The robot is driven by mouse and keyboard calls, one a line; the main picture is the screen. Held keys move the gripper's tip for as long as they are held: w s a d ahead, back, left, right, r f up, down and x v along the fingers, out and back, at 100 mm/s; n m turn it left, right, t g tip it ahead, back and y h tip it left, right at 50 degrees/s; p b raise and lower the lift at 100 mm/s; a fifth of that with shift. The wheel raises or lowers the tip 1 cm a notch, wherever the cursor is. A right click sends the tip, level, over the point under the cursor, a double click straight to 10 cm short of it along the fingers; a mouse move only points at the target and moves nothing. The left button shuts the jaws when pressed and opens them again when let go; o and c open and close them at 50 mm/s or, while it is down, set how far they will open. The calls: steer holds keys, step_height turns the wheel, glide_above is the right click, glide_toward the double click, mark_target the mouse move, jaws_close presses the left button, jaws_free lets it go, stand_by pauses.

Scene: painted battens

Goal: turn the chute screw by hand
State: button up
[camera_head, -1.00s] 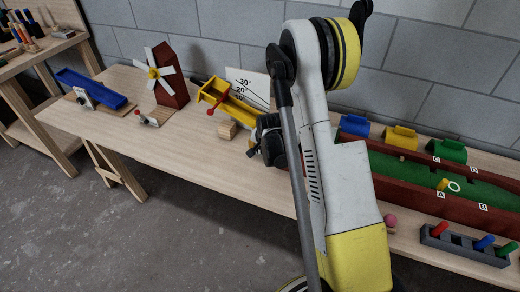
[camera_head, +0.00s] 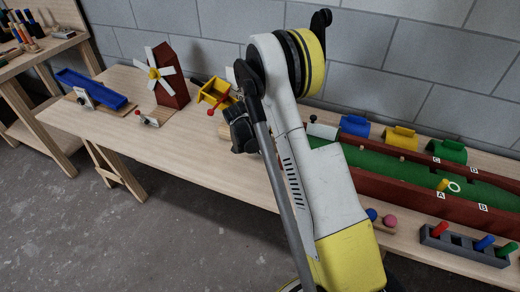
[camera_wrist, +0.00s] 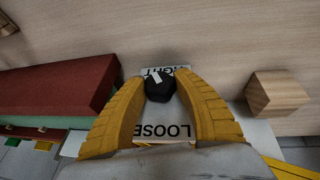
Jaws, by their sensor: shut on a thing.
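The chute screw's black knob (camera_wrist: 160,86), with a white mark on its top, sits on a pale plate (camera_wrist: 171,130) that reads LOOSE on one side and, partly covered, what seems to be TIGHT on the other. My gripper (camera_wrist: 161,92) is around the knob in the wrist view, its yellow fingers shut on it from both sides. The yellow chute (camera_head: 214,92) with a red-tipped lever shows left of my arm in the head view. My arm hides the knob and my fingertips there.
A wooden block (camera_wrist: 274,93) stands right of the plate in the wrist view. The red-walled green lane (camera_head: 420,180) lies to the right in the head view, near a blue ball (camera_head: 372,214) and pink ball (camera_head: 390,221). A windmill (camera_head: 168,78) stands left.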

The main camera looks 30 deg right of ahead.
steer(key=g+h, duration=0.2)
steer(key=g, duration=0.1)
steer(key=shift+w+a+f+n+h, duration=0.1)
steer(key=shift+f+n+h, duration=0.05)
steer(key=shift+n+h, duration=0.25)
steer(key=n+g+h, duration=0.1)
steer(key=g+h, duration=0.2)
steer(key=shift+g+h, duration=0.3)
steer(key=shift+g, duration=0.1)
steer(key=o, duration=1.2)
steer(key=shift+c, duration=0.2)
